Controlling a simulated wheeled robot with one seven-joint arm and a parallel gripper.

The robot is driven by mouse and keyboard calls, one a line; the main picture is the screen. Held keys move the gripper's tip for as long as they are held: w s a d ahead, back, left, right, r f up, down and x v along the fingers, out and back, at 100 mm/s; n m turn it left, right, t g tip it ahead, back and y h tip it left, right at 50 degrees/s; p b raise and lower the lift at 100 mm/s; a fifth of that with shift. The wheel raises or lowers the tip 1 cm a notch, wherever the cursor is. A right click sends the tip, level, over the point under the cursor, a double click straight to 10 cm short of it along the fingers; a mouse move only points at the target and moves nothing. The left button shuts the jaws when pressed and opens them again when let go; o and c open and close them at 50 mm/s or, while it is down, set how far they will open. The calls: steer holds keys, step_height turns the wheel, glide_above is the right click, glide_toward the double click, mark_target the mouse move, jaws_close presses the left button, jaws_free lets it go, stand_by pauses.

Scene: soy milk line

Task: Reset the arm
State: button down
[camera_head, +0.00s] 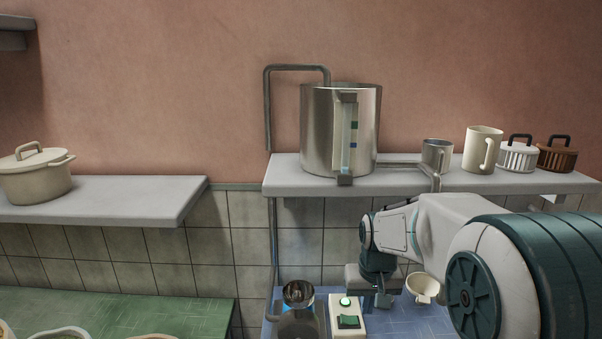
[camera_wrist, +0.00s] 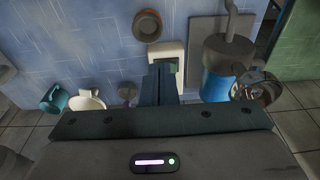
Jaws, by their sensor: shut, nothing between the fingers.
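My arm reaches in from the right in the head view. My gripper (camera_head: 383,299) points down over the blue tiled counter, just right of a white switch box (camera_head: 347,318) with a green lit button and a dark green rocker. In the wrist view my gripper (camera_wrist: 167,68) is shut and empty, its fingers together in front of the switch box (camera_wrist: 181,60). The fingers hide part of the box, and I cannot tell whether they touch it.
A grinder with a metal bowl (camera_head: 298,293) stands left of the box. A white cup (camera_head: 422,288) sits right of my gripper. The shelf (camera_head: 400,182) above holds a large steel pot (camera_head: 317,130), a metal cup (camera_head: 437,155) and a cream mug (camera_head: 480,150).

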steer(key=s+r+t, duration=0.1)
steer(key=s+r, duration=0.1)
steer(key=s, duration=0.8)
steer(key=s+r, duration=0.2)
steer(key=s, duration=0.8)
steer(key=shift+s+d+t, duration=0.2)
steer(key=shift+s+t, duration=0.15)
steer(key=shift+t, duration=0.05)
